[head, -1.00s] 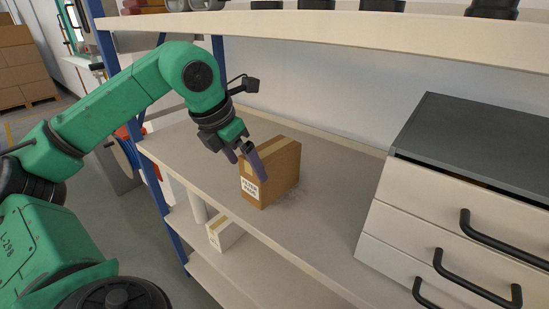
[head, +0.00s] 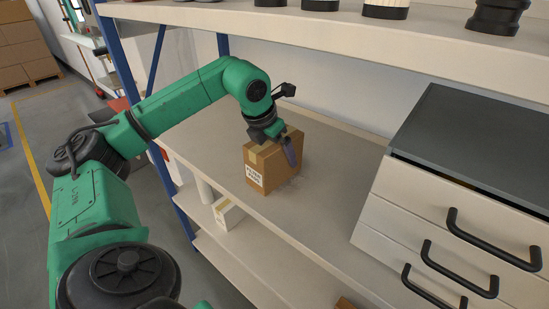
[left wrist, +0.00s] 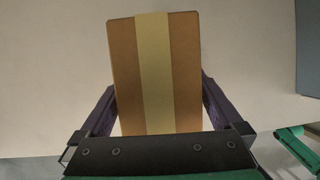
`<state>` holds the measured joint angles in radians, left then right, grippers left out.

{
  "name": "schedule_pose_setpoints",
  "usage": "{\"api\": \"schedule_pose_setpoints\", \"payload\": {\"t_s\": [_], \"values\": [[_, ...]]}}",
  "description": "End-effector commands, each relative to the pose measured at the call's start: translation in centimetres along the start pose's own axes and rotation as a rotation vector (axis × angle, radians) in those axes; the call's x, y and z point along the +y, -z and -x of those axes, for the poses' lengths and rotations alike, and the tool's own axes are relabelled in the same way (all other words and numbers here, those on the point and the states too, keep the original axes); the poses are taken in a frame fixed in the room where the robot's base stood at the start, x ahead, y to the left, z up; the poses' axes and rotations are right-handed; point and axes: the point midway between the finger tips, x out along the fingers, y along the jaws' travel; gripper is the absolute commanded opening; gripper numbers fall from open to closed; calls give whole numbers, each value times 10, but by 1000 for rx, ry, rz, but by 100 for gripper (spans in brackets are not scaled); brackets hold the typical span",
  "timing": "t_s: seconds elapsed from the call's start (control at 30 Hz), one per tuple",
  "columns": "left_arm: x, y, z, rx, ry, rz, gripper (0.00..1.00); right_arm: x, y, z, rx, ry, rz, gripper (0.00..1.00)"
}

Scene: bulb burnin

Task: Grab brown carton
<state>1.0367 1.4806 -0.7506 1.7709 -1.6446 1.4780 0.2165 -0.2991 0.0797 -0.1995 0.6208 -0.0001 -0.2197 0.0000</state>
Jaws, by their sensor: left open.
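The brown carton (head: 262,176) stands upright on the shelf, with a tan tape strip over its top and a white printed label on its side. In the left wrist view the carton (left wrist: 184,75) shows from above with its tape strip down the middle. My left gripper (head: 286,151) is at the carton from above, its purple fingers open. In the left wrist view one finger of the gripper (left wrist: 160,105) is on either side of the carton's near part. I cannot tell whether they touch it. My right gripper is not in view.
The shelf board (head: 215,165) has bare room around the carton. A grey-topped drawer cabinet (head: 470,150) with black handles stands to the right. An upper shelf (head: 400,40) runs overhead with black items on it. A small white box (head: 228,213) sits on a lower level.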

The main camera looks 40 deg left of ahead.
Motion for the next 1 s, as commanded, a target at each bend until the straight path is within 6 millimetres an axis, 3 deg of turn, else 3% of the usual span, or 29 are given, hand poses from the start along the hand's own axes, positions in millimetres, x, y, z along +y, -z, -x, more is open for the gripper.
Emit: {"api": "schedule_pose_setpoints", "payload": {"t_s": [0.53, 0.57, 0.7, 0.77, 1.0], "values": [[0, 2, -4, 0, 0, 0, 100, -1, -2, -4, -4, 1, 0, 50], [0, 2, -4, 0, 0, 0, 92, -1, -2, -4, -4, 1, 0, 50], [0, 2, -4, 0, 0, 0, 39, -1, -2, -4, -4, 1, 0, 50], [0, 2, -4, 0, 0, 0, 17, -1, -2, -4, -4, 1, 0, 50], [0, 1, -2, -1, 0, 0, 17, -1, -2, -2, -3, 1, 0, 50]]}}
